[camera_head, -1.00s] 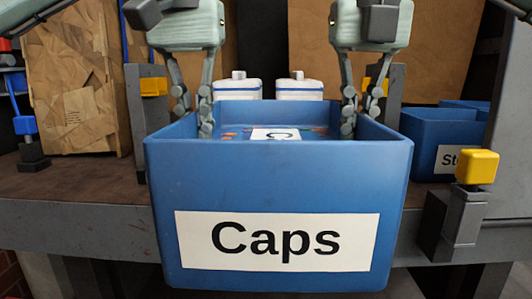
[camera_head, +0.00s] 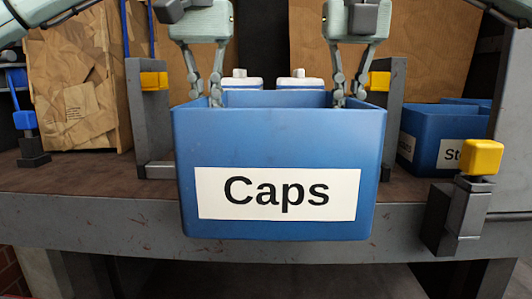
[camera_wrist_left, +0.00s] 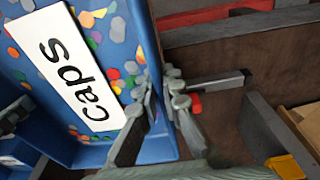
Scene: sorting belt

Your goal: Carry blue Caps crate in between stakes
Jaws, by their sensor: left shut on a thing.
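The blue Caps crate (camera_head: 278,150) hangs level at the table's front edge, with its white label facing me. Its front hides much of its inside in the head view. My left gripper (camera_head: 205,97) is shut on its left wall; in the left wrist view the fingers (camera_wrist_left: 158,115) straddle the rim, and colourful caps and a second label show inside the crate (camera_wrist_left: 160,148). My right gripper (camera_head: 349,97) straddles the right wall and appears shut on it. Two grey stakes with yellow blocks, left (camera_head: 147,115) and right (camera_head: 394,105), stand behind the crate on either side.
A blue crate labelled "St…" (camera_head: 430,130) sits at the right. A yellow-topped grey fixture (camera_head: 460,205) is on the table's front edge. Brown cardboard (camera_head: 75,85) stands at the left.

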